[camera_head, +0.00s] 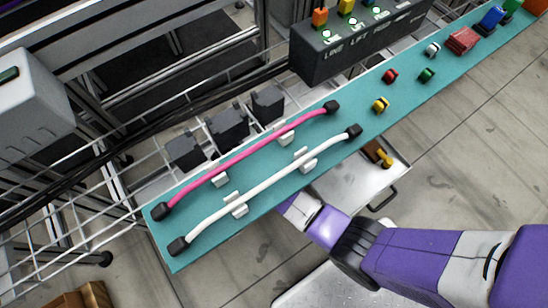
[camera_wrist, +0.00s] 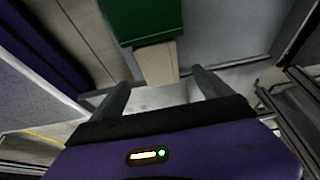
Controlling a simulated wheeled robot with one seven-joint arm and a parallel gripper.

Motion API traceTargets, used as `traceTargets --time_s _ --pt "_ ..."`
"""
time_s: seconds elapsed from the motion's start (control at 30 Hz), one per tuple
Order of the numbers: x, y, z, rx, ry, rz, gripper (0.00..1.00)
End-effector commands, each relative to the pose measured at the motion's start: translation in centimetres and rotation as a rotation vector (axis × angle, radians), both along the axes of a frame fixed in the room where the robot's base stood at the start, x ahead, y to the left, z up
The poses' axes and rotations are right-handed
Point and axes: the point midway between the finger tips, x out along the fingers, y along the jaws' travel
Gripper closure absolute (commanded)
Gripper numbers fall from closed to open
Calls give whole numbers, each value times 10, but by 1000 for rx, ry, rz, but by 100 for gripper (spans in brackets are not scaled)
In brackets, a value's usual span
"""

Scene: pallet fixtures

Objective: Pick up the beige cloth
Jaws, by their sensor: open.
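In the wrist view, a beige piece (camera_wrist: 157,62) with straight edges shows just past my fingertips, directly below a green block-like thing (camera_wrist: 140,20). It may be the beige cloth, but I cannot tell its material. My gripper (camera_wrist: 160,80) is open, with one finger on either side of the lower end of the beige piece in the picture. I cannot tell whether the beige piece lies between the fingers or beyond them. In the head view no beige cloth shows, and my gripper is hidden beneath the teal worktop, where my purple arm reaches in.
The teal worktop (camera_head: 330,170) carries a pink cable (camera_head: 245,160) and a white cable (camera_head: 270,185) in white clips. Coloured knobs and a red bundle (camera_head: 462,41) lie further right. A tray (camera_head: 400,160) with a handle juts out below the front edge. The floor right is open.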

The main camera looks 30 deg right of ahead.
Motion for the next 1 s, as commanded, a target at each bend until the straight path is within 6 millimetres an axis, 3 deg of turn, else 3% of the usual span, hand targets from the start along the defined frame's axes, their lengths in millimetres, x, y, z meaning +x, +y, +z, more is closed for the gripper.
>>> traceTargets --time_s 0.1,0.3,0.93,1.0 --pt "-1 -7 -25 0 4 1 11" --pt "0 -16 -46 0 1 1 11" --pt "0 -16 -49 1 1 2 11" --pt "0 -16 -48 1 1 2 25"
